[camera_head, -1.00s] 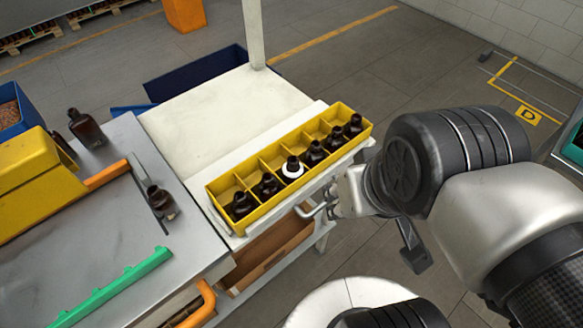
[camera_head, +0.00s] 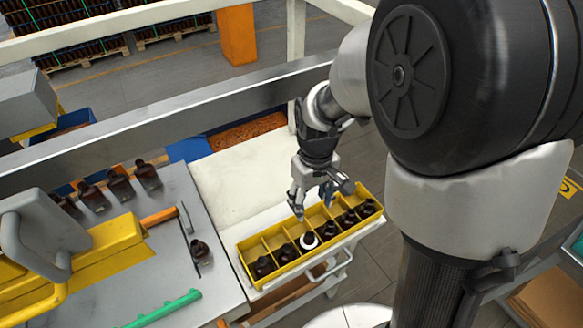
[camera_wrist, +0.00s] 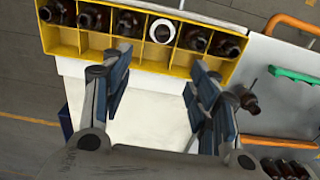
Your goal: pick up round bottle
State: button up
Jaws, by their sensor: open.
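A yellow divided tray (camera_head: 290,271) holds several dark amber bottles in a row, one per compartment, with an empty compartment visible. One bottle (camera_head: 309,241) near the middle has a white ring around its neck; it also shows in the wrist view (camera_wrist: 162,31). I cannot tell which bottle is the round one. My gripper (camera_head: 322,203) is open and empty, above the tray's back side. In the wrist view its spread fingers (camera_wrist: 157,75) lie below the tray's near wall, with no bottle between them. Another amber bottle (camera_head: 200,251) stands alone on the grey bench.
The tray stands on a white cart top (camera_head: 235,190), clear behind the tray. The grey bench (camera_head: 170,225) at left carries several more amber bottles (camera_head: 120,186), a yellow machine part (camera_head: 100,250) and a green strip (camera_head: 165,310). A grey beam (camera_head: 170,115) crosses behind.

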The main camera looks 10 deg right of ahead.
aim_at(309, 234)
notch_tip(309, 234, down, 12)
jog(key=shift+s+r+b, duration=0.1)
jog(key=shift+b, duration=0.45)
jog(key=f, duration=0.5)
jog(key=shift+s+f, duration=0.25)
jog(key=shift+f, duration=0.05)
jog(key=c, duration=0.9)
jog(key=shift+r, duration=0.15)
